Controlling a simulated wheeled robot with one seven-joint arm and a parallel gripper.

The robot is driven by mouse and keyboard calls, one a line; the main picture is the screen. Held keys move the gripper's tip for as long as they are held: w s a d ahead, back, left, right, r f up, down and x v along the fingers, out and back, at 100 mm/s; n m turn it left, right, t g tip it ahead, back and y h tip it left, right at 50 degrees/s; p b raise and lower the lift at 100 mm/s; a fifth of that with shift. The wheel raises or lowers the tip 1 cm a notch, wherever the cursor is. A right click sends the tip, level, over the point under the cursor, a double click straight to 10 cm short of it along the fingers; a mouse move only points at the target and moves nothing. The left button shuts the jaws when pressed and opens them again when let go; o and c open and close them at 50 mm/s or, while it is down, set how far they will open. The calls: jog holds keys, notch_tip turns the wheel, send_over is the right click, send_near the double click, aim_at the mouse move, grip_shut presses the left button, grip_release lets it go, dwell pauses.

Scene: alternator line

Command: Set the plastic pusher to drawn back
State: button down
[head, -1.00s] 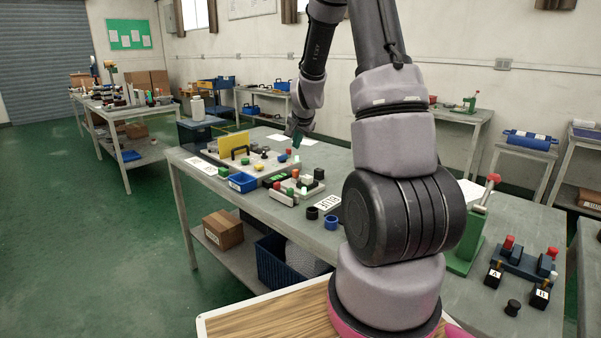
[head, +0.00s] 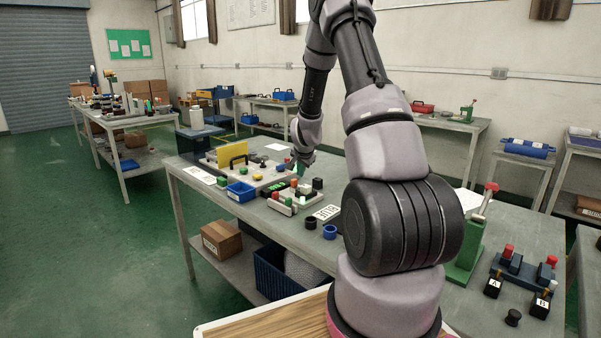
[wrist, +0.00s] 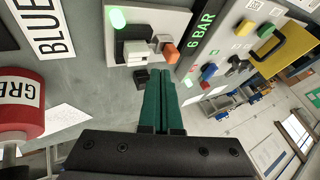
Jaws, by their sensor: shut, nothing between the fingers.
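My gripper (wrist: 160,82) shows in the wrist view as two green fingers pressed together, with nothing between them. Their tips are close to a small light-coloured fixture plate (wrist: 173,20), which carries a white block (wrist: 136,48), black parts, an orange-red knob (wrist: 171,53) and a lit green round piece (wrist: 118,19). In the head view my gripper (head: 299,168) is low over the same fixture (head: 290,203), near its back edge. No part is labelled as the plastic pusher, so I cannot tell which it is or its position. Contact between fingertips and fixture is unclear.
A black "6 BAR" display (wrist: 201,33) stands beside the fixture. A board with a yellow plate (head: 232,152) and a blue bin (head: 241,191) are to the left. A red cylinder (wrist: 22,102) shows in the wrist view.

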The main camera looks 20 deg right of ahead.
aim_at(293, 180)
jog(key=x, duration=0.7)
jog(key=shift+w+a, duration=0.3)
jog(key=shift+w, duration=0.3)
jog(key=shift+w+a, duration=0.25)
jog(key=shift+w, duration=0.35)
jog(key=shift+w+a+r, duration=0.1)
jog(key=shift+w+a, duration=0.05)
jog(key=shift+w, duration=0.1)
jog(key=shift+r, duration=0.1)
